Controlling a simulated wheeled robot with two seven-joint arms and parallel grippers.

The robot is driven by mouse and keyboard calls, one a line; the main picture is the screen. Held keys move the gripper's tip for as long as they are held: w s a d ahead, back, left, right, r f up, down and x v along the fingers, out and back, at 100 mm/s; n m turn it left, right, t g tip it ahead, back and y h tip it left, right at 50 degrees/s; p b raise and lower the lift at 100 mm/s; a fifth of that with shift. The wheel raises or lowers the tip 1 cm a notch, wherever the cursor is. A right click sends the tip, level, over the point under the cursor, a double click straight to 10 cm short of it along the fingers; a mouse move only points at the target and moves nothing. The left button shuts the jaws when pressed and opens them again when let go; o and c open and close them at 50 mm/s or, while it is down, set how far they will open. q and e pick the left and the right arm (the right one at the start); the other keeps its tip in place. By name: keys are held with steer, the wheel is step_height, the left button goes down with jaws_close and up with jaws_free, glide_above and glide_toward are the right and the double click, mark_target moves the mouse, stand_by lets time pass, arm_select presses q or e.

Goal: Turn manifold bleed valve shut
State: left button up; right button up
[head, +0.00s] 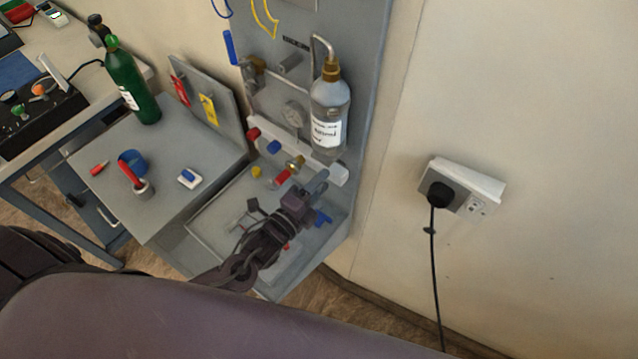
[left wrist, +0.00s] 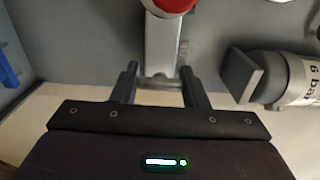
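In the head view a pale manifold bar (head: 339,172) runs along the foot of the grey back panel. A red knob (head: 253,134), a blue knob (head: 274,146) and a brass fitting (head: 295,162) are on or near it; I cannot tell which is the bleed valve. My left gripper (head: 317,184) is close to the bar's right end. In the left wrist view its two fingers (left wrist: 158,86) are apart, with a pale bar (left wrist: 161,45) reaching between them. A red round part (left wrist: 172,4) is at the top edge. Contact is unclear. My right gripper is out of view.
A clear bottle (head: 329,112) hangs above the manifold. A grey cylinder (left wrist: 298,78) marked "6 bar" is right of the fingers. A blue handle (head: 323,218) lies below the gripper. A green cylinder (head: 130,82) stands on the left. A wall socket (head: 470,190) is at right.

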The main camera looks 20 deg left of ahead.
arm_select(q)
steer(key=o, duration=0.5)
steer(key=shift+c, duration=0.2)
steer(key=b+v, duration=0.2)
steer(key=v, duration=0.5)
steer(key=shift+s, duration=0.4)
steer(key=shift+a+r, duration=0.1)
